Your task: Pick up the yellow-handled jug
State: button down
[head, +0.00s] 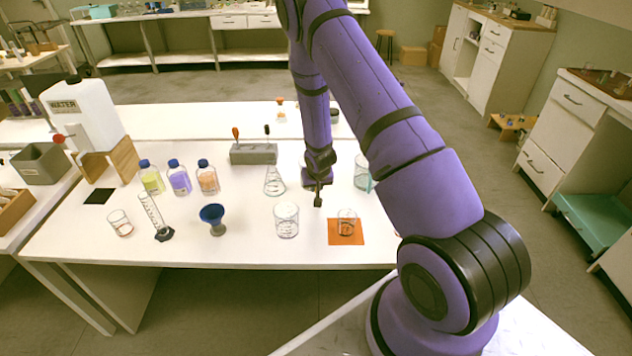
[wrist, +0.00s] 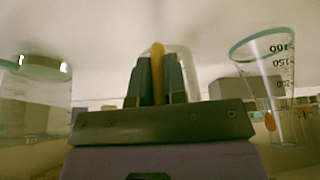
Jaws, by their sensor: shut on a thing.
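The yellow handle (wrist: 157,75) of the jug stands upright between the two dark fingers of my gripper (wrist: 159,72) in the wrist view. The fingers are shut on it. The jug's clear glass body (wrist: 184,58) shows behind the fingers and is partly hidden by them. In the head view my gripper (head: 318,196) is low over the table's right part, behind the orange mat. There the jug is mostly hidden by my wrist, and I cannot tell whether it touches the table.
A conical flask (head: 274,182) is left, a glass beaker (head: 286,221) nearer, and a small beaker (head: 346,222) on the orange mat (head: 335,239). A grey block (head: 252,154) stands behind.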

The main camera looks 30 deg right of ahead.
jog(key=shift+r, duration=0.2)
jog(key=shift+r, duration=4.75)
